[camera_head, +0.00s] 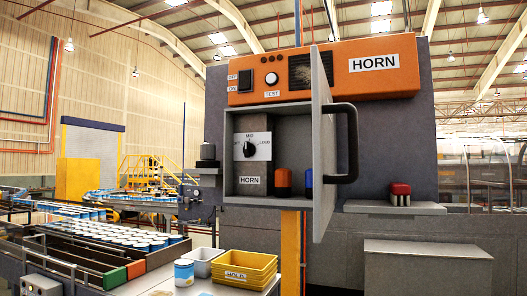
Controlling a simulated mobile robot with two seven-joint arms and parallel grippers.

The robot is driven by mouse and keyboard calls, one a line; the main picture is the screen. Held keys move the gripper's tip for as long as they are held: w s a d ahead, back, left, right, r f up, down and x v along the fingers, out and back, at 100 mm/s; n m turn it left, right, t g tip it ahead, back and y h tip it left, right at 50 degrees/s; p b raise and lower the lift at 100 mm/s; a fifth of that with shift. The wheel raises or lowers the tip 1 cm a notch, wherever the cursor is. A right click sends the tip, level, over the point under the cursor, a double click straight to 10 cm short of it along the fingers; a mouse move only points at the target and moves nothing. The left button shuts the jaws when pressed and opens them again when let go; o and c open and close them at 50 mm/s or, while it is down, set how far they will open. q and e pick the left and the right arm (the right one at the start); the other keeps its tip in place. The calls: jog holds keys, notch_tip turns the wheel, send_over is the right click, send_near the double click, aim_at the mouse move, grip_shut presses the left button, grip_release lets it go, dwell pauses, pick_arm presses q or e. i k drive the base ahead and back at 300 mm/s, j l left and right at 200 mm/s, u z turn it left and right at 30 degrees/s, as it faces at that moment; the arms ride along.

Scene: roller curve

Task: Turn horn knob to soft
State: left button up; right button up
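The horn knob (249,149) is a small black knob on a white dial plate (262,141) marked MID at the top and LOUD at the right; the left marking is partly unreadable. It is too small to tell surely where its pointer stands. The dial sits inside an open cabinet (280,203), above a HORN label (252,181). The cabinet's grey door (323,140) stands swung out toward me, with a black handle (352,142) on its right. Neither of my grippers is in view.
An orange HORN panel (405,78) with a TEST button (271,78) and an off/on switch (245,80) is above. Orange (284,180) and blue (309,179) pieces are in the cabinet. Yellow MOLD trays (244,268) and a can (184,272) stand below.

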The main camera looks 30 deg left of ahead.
aim_at(249, 149)
jog(key=j+z, duration=0.45)
jog(key=j, duration=1.7)
jog(key=j+z, duration=0.1)
jog(key=j, duration=2.1)
